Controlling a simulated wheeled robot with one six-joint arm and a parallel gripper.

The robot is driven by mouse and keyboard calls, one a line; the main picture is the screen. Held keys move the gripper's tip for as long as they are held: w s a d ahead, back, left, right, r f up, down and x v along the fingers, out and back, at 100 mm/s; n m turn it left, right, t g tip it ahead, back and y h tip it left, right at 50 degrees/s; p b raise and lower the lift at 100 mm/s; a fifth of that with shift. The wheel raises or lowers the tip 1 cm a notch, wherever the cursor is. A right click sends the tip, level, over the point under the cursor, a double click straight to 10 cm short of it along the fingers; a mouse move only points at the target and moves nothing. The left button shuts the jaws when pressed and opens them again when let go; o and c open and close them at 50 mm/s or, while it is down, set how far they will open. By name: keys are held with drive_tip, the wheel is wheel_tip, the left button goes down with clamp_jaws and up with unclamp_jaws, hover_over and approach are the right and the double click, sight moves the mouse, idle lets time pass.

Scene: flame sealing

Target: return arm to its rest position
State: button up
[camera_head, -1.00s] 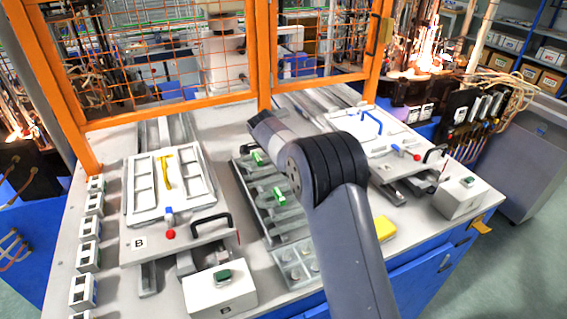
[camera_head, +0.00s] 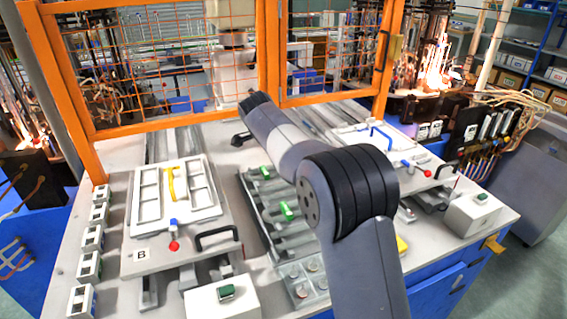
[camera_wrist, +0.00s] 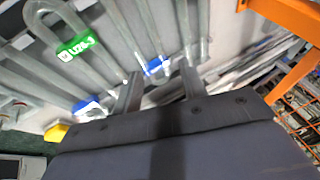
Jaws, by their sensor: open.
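My gripper (camera_wrist: 161,88) shows in the wrist view with its two fingers apart and nothing between them. In the head view my arm bends over the middle of the bench, its forearm pointing up and left toward the orange fence; the fingers are not clear there. Below and beyond the fingers, the wrist view shows grey metal tubes or rails (camera_wrist: 110,45) with a green labelled piece (camera_wrist: 76,48) and blue pieces (camera_wrist: 156,66). The gripper is apart from them.
An orange mesh fence (camera_head: 266,60) stands behind the bench. A white fixture tray (camera_head: 145,225) with a black handle is at left, another fixture (camera_head: 375,143) at right. A grey rack (camera_head: 262,215) with green pieces lies in the middle. White button boxes (camera_head: 222,303) stand in front.

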drive_tip(key=shift+w+f, duration=0.1)
drive_tip(key=p+x, duration=0.2)
drive_tip(key=x, duration=0.8)
drive_tip(key=shift+w+d+f, duration=0.1)
drive_tip(key=shift+d+f, duration=0.1)
drive_tip(key=shift+f, duration=0.15)
drive_tip(key=shift+r, duration=0.1)
